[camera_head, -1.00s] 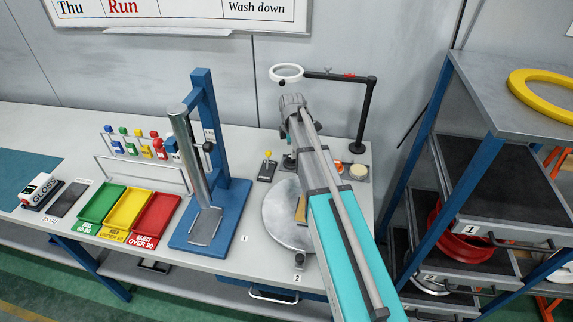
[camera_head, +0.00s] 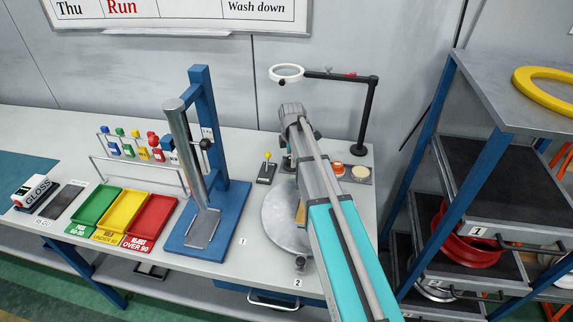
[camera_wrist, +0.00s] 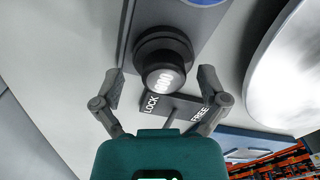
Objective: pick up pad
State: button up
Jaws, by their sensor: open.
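In the head view, round pad-like pieces lie in a dark strip at the back right of the bench: an orange one (camera_head: 338,169) and a cream one (camera_head: 360,172). Part of the strip is hidden behind my arm. In the wrist view, my gripper (camera_wrist: 160,76) is open, with one finger on each side of a black round piece (camera_wrist: 160,44) with a pale, marked face. I cannot tell whether this piece is a pad or a knob, or whether the fingers touch it.
A LOCK/FREE plate (camera_wrist: 172,108) is close to my fingers. A silver turntable (camera_head: 281,224) lies beside my arm. A ring lamp on a black post (camera_head: 366,115) stands behind. A blue stand (camera_head: 232,190), coloured trays and a shelf rack (camera_head: 462,185) flank the space.

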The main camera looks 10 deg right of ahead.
grip_shut()
dwell(0.4)
jog(key=shift+r, duration=0.2)
notch_tip(320, 180, up, 2)
jog(key=p, duration=0.2)
jog(key=shift+p, duration=0.3)
jog(key=s+d+r+p, duration=0.2)
jog(key=s+r+p, duration=0.8)
jog(key=s, duration=0.3)
jog(key=shift+s+d+r, duration=0.15)
jog(key=shift+s+r, duration=0.15)
jog(key=shift+s, duration=0.1)
